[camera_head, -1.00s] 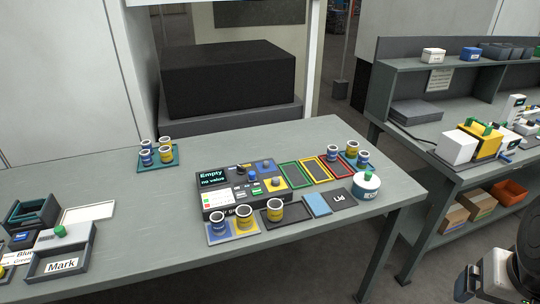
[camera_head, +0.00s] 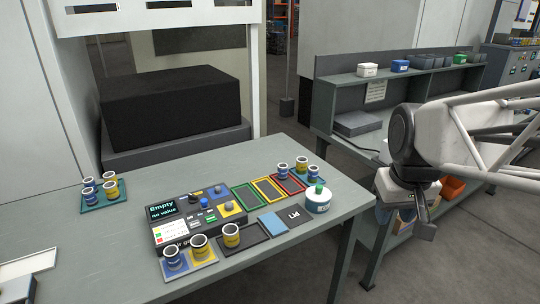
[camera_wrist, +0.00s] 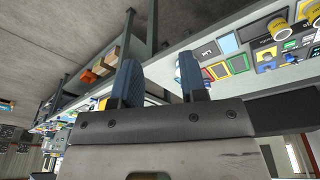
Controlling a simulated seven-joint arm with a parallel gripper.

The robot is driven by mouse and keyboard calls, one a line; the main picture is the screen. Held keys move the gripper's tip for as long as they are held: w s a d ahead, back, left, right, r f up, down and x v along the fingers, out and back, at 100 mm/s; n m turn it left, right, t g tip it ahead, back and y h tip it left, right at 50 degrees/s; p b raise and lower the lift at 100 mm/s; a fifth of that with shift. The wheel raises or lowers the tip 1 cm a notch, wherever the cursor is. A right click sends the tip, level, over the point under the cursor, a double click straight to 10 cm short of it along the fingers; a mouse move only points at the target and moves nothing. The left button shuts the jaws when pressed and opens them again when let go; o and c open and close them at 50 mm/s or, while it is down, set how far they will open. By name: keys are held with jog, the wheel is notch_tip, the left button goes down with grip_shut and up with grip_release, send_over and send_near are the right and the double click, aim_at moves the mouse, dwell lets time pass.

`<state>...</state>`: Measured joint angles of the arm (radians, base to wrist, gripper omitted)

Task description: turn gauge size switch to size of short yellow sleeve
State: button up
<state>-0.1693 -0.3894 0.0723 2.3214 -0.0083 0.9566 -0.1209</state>
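The gauge box (camera_head: 165,232) sits mid-table, its screen (camera_head: 160,210) reading "Empty no value". Its top has a black knob (camera_head: 195,196), a blue knob (camera_head: 204,202) and a grey knob on a yellow panel (camera_head: 226,206); the size switch's setting is too small to read. In front stand a blue sleeve (camera_head: 173,258), a yellow sleeve (camera_head: 199,247) and another yellow sleeve (camera_head: 231,236). I cannot tell which yellow one is short. My gripper (camera_wrist: 160,80) is open and empty in the wrist view. In the head view it hangs right of the table, well away from the box.
Coloured frames (camera_head: 246,196) lie right of the box. A white round pot (camera_head: 318,201) stands near the right edge. A shelved bench (camera_head: 330,107) stands beyond.

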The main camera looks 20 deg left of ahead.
jog(key=w+a+n, duration=0.3)
jog(key=w+a, duration=0.8)
jog(key=a, duration=0.1)
jog(key=n+g, duration=0.2)
jog(key=n, duration=0.7)
send_near(192, 195)
jog(key=shift+w+d+f, duration=0.15)
jog(key=shift+d+f, duration=0.25)
jog(key=shift+d, duration=0.05)
jog(key=shift+a+f+n, duration=0.25)
jog(key=shift+a+n, duration=0.05)
jog(key=shift+a, duration=0.25)
jog(key=shift+f, duration=0.1)
jog(key=shift+f, duration=3.8)
